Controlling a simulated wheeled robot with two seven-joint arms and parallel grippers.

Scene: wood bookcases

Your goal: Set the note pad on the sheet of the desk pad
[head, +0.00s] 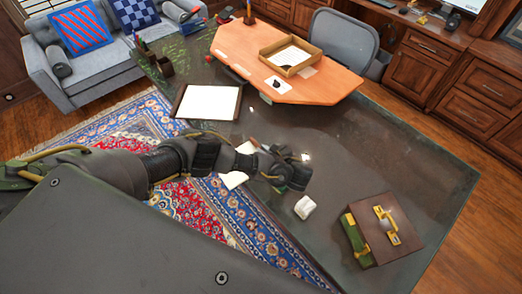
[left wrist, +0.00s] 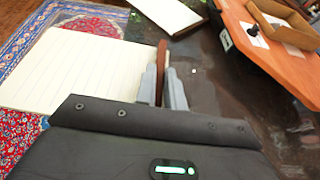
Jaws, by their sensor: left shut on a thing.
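The note pad, a cream lined pad (left wrist: 75,68), fills the left of the left wrist view. Its brown edge is between the fingers of my left gripper (left wrist: 163,90), which is shut on it. In the head view, pale parts of the note pad (head: 233,180) show beside my left gripper (head: 280,168), which is over the dark desk; the rest is hidden by my arm. The desk pad (head: 239,104), dark-edged, lies beyond the gripper at the desk's left edge. Its white sheet (head: 208,102) looks bare. The sheet also shows at the top of the left wrist view (left wrist: 168,12).
A small white object (head: 305,207) and a brown box (head: 397,217) with green and gold items lie on the desk (head: 420,160) to the right. An orange top (head: 240,45) at the back holds a wooden tray (head: 310,67). The desk between is mostly clear.

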